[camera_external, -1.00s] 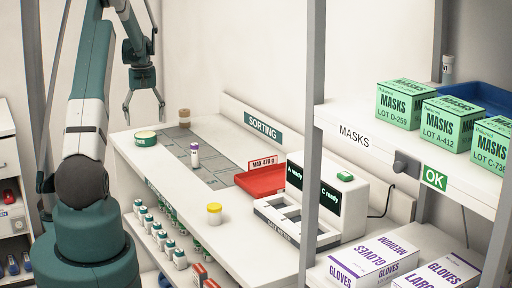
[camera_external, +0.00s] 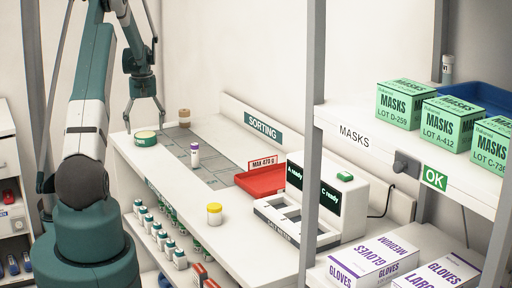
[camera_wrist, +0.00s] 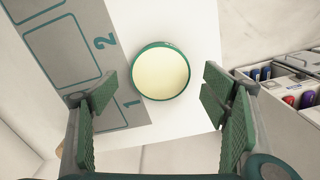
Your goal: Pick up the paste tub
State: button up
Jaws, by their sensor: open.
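The paste tub is most likely the low, wide round tub (camera_external: 145,138) with a green side and cream lid, at the far left corner of the white counter. In the wrist view the same round tub (camera_wrist: 160,72) lies flat ahead of my fingers, near the middle. My gripper (camera_external: 145,125) is open and empty above the tub in the external view. In the wrist view its two green-padded fingers (camera_wrist: 162,125) are spread wide, one on each side below the tub, not touching it.
A brown-capped jar (camera_external: 184,117) stands behind the tub. A grey marked mat (camera_external: 215,167) lies beside the tub. A red tray (camera_external: 261,179) is farther right.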

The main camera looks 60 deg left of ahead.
aim_at(145, 134)
jog(key=shift+f, duration=2.05)
jog(key=shift+c, duration=0.5)
jog(key=c, duration=1.1)
